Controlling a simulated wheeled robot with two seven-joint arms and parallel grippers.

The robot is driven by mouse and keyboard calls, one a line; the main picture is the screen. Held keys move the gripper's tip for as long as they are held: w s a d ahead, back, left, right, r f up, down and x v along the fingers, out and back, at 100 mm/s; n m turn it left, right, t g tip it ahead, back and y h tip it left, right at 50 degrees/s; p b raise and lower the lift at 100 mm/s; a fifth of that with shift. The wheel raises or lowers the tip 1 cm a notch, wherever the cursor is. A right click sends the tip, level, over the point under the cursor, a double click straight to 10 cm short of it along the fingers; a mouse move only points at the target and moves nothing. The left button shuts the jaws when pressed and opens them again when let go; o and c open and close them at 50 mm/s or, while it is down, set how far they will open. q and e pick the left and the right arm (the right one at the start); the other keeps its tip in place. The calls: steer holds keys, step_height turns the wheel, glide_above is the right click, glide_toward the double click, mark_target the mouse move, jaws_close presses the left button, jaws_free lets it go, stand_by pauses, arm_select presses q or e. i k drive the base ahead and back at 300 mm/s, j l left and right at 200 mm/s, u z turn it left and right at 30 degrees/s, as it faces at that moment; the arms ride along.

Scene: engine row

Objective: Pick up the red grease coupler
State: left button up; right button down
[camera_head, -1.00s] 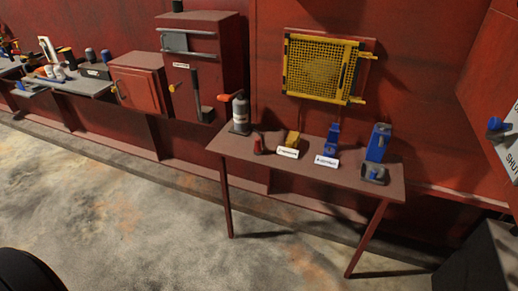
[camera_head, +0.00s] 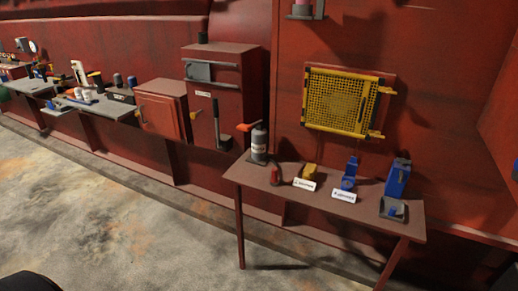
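A small upright red piece, which looks like the red grease coupler (camera_head: 275,176), stands on the brown table (camera_head: 375,206) near its left end. It is small in the picture, with a dark curved shape against its right side; I cannot tell whether the two are joined. A grey cylinder with an orange top (camera_head: 259,145) stands just left of and behind it. Neither of my grippers is in view.
A yellow mesh panel (camera_head: 340,101) hangs behind. Red cabinets and a grey bench (camera_head: 97,104) line the left. Floor in front is open.

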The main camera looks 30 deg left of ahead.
mark_target(274, 181)
steer(key=i+u, duration=0.1)
steer(key=u, duration=0.6)
